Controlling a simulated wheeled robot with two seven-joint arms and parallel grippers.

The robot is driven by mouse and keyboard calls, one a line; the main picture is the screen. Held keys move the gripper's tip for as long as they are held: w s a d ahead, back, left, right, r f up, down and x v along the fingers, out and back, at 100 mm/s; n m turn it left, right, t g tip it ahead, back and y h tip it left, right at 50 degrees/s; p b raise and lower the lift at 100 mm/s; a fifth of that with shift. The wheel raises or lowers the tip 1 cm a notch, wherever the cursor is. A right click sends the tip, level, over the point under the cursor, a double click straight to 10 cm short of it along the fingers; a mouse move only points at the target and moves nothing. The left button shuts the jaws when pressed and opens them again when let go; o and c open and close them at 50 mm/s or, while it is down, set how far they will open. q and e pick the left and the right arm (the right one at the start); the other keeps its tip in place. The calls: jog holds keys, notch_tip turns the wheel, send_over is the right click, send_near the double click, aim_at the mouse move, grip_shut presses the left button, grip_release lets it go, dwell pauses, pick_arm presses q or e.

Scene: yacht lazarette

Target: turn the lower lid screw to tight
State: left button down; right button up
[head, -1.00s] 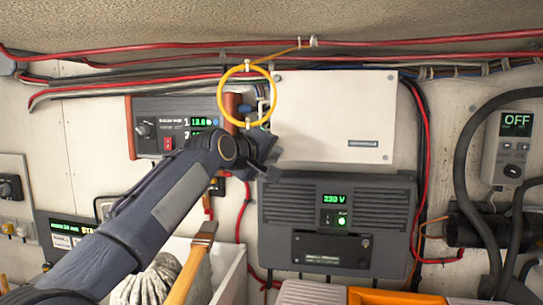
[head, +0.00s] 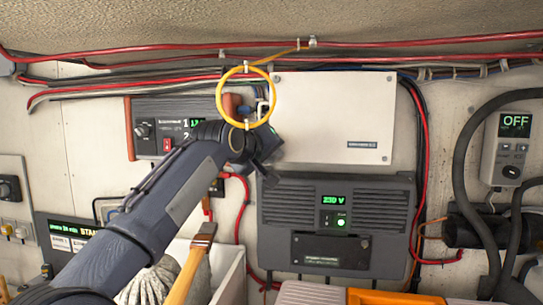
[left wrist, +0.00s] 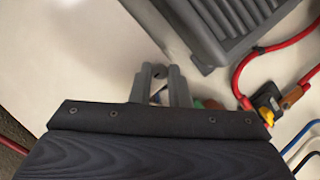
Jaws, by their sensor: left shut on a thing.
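The white box lid (head: 330,115) is on the wall at upper centre in the head view. A small screw (head: 277,79) shows at its upper left corner. My left gripper (head: 270,165) is at the lid's lower left corner, just above the dark 230 V unit (head: 335,225). It covers that corner, so the lower lid screw there is hidden. In the left wrist view the two grey fingers (left wrist: 165,88) stand close together, pointing at the pale surface. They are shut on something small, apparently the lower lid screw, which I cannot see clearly. My right gripper is not in view.
A yellow cable loop (head: 246,96) hangs left of the lid, close above my left wrist. A display panel (head: 165,128) is behind my arm. Red cables (head: 240,210) run beside the 230 V unit. A wooden-handled tool (head: 190,270) stands in a white bin below.

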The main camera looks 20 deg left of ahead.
pick_arm(q)
jog(key=shift+f, duration=0.1)
jog(key=c, duration=1.4)
grip_release()
jog(key=shift+o, duration=0.2)
jog(key=shift+s+b, duration=0.35)
jog(key=shift+s, duration=0.15)
jog(key=b+v, duration=0.1)
jog(key=v, duration=0.5)
jog(key=shift+s+r+b, duration=0.3)
jog(key=shift+s+b, duration=0.05)
jog(key=shift+b, duration=0.05)
